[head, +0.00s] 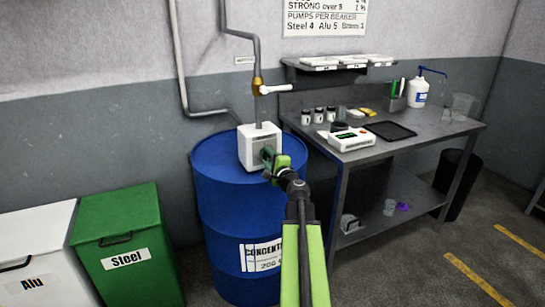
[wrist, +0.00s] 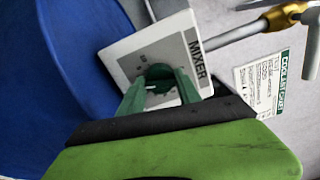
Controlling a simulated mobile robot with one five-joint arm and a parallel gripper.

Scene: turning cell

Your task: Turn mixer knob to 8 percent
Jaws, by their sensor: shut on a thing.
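The mixer is a white box (head: 250,146) on top of the blue drum (head: 225,200) in the head view. In the wrist view its tilted white face (wrist: 125,58) bears the word MIXER. My gripper (head: 268,157) is at the mixer's front, its green fingers (wrist: 160,90) shut on the mixer knob (wrist: 158,72). The knob is mostly hidden between the fingers. Small marks show on the face around it, too small to read, so its setting cannot be told.
A pipe with a white-handled brass valve (head: 259,87) rises above the mixer. A grey workbench (head: 375,150) with bottles and a tray stands to the right. Green Steel (head: 118,210) and white Alu (head: 35,235) bins stand left. Open floor lies front right.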

